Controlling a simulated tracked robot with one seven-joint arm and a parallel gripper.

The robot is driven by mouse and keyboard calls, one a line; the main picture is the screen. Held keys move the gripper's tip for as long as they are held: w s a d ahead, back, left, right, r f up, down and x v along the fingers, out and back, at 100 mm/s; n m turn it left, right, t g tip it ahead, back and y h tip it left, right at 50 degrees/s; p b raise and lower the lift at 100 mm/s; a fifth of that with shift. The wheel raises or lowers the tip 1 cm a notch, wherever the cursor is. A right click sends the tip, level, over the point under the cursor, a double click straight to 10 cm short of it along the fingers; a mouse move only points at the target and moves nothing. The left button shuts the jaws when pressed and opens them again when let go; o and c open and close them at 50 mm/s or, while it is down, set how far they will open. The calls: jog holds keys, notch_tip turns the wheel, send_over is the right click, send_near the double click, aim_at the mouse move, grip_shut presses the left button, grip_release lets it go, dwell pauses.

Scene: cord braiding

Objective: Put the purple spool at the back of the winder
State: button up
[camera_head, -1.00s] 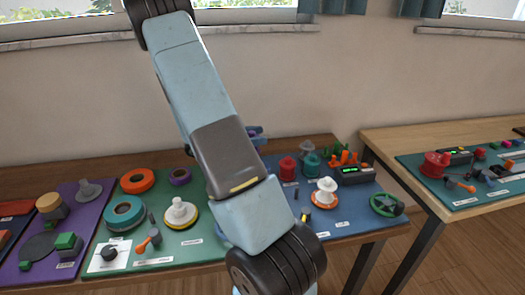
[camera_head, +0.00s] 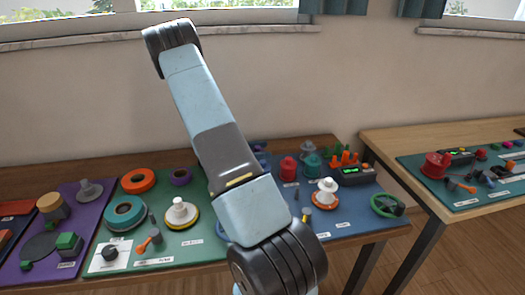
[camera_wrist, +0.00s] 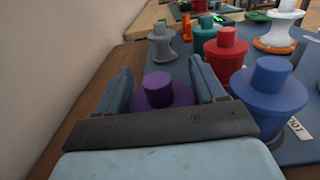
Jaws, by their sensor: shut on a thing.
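The purple spool (camera_wrist: 158,91) stands between the two blue fingers of my gripper (camera_wrist: 160,76) in the wrist view. My gripper is shut on it. Its lower part is hidden by the gripper's dark front plate. In the head view my own arm hides the held spool and most of the gripper. A blue spool (camera_wrist: 268,90) is close on the right of the gripper, with a red spool (camera_wrist: 226,56), a teal spool (camera_wrist: 207,33) and a grey spool (camera_wrist: 161,42) beyond. I cannot tell for sure which part is the winder.
The blue mat (camera_head: 345,222) holds the red spool (camera_head: 288,169), a white and orange spool (camera_head: 325,192) and a box with a green display (camera_head: 355,174). A green mat (camera_head: 192,254) with a purple ring (camera_head: 180,177) lies left. The wall is close behind the table.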

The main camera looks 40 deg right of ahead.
jog(key=o, duration=1)
jog(key=shift+o, duration=0.2)
jog(key=shift+r, duration=0.1)
jog(key=v, duration=1.1)
jog(key=shift+w+a, duration=0.25)
jog(key=shift+a, duration=0.25)
jog(key=s+a+r+m+t+y, duration=0.25)
jog(key=s+a+r+y, duration=0.2)
jog(key=r, duration=0.35)
jog(key=s+a+r+m+t+y, duration=0.2)
jog(key=s+a+r+m+y, duration=0.25)
jog(key=r, duration=0.45)
jog(key=s+a+r+m+t+y, duration=0.4)
jog(key=s+a+r+t, duration=0.6)
jog(key=s+a, duration=0.5)
jog(key=shift+s+a+r+m+y, duration=0.25)
jog(key=shift+s+r+m+y, duration=0.2)
jog(key=shift+r+y, duration=0.75)
